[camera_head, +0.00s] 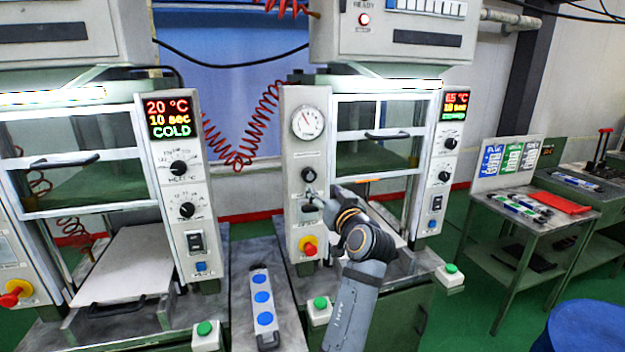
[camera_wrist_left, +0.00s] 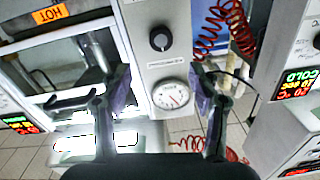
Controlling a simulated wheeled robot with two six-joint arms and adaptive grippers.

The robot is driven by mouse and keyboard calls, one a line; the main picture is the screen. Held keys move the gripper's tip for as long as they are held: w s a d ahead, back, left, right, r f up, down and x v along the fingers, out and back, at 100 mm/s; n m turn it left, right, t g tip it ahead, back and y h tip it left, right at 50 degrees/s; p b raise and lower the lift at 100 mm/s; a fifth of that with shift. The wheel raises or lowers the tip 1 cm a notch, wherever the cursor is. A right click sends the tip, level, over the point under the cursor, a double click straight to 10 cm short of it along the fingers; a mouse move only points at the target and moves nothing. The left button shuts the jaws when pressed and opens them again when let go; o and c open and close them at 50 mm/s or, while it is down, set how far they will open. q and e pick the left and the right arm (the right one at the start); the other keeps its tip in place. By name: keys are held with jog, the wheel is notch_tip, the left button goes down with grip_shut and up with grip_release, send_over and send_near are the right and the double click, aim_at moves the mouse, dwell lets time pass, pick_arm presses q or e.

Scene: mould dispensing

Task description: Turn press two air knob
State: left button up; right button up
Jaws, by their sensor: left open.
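Press two is the right-hand press, with a white control panel (camera_head: 292,225) on its left side. Its black round air knob (camera_head: 308,174) sits below a round pressure gauge (camera_head: 308,122). My left gripper (camera_head: 312,195) is in front of this panel, close to the knob and partly over the area below it. In the left wrist view, which is turned over, the knob (camera_wrist_left: 160,38) and gauge (camera_wrist_left: 171,95) show between the spread fingers of the left gripper (camera_wrist_left: 162,90). The fingers hold nothing, and the knob appears beyond their tips. My right gripper is not in view.
A red and yellow emergency button (camera_head: 309,246) sits below the knob. The left press (camera_head: 180,160) reads 20 °C, COLD. A tray with blue discs (camera_head: 262,300) lies between the presses. Green buttons (camera_head: 451,270) stand at the front. A side table (camera_head: 520,210) is at right.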

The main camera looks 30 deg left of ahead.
aim_at(310, 176)
pick_arm(q)
jog(key=p+x, duration=0.4)
jog(key=x, duration=0.5)
jog(key=shift+a, duration=0.25)
jog(key=shift+w+a+f, duration=0.1)
jog(key=shift+w+a, duration=0.3)
jog(key=shift+a, duration=0.05)
jog(key=c, duration=1.2)
